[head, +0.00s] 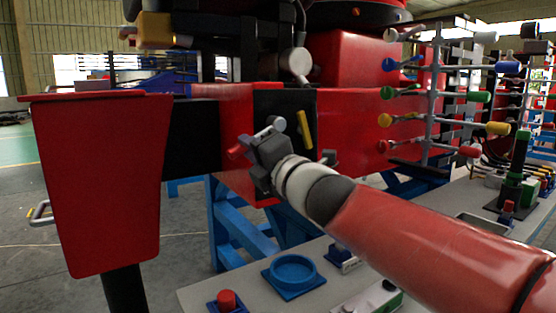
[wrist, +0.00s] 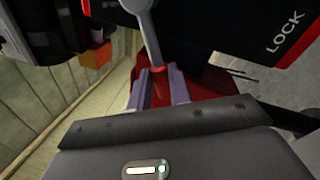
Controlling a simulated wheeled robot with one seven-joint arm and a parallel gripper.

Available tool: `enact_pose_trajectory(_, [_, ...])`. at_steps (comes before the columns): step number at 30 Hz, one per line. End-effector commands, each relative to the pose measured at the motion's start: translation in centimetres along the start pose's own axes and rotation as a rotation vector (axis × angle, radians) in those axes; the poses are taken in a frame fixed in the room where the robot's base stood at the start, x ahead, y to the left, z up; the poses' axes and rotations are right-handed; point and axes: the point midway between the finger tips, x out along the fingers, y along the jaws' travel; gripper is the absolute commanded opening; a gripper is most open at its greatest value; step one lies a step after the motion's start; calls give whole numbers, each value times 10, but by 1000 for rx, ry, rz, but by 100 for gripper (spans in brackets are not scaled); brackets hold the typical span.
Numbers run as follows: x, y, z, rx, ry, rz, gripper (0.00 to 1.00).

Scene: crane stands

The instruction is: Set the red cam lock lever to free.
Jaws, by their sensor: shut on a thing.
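The cam lock lever shows in the wrist view as a grey shaft (wrist: 151,42) with a red end. The shaft runs from a pivot at the top edge down between my fingers. My gripper (wrist: 157,84) is shut on the red end, one finger on each side. A black plate (wrist: 245,30) beside it bears the white word LOCK at the right; no other label is readable. In the head view my gripper (head: 252,143) is at the black panel on the red machine, with the lever's red tip (head: 236,152) showing at its left.
A yellow lever (head: 304,131) stands just right of my gripper. A rack with coloured knobs (head: 432,95) is at the right. Below, a grey bench (head: 215,290) carries a blue ring (head: 292,270) and a red button (head: 227,299). A red panel (head: 100,180) hangs at the left.

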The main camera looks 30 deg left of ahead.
Motion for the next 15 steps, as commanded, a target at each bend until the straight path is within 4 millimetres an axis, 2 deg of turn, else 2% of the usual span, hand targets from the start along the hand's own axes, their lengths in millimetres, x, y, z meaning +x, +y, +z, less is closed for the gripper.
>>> enact_pose_trajectory(6, [11,15,-1,184,-38,0,0])
enact_pose_trajectory(15, [14,27,5,355,-74,0,0])
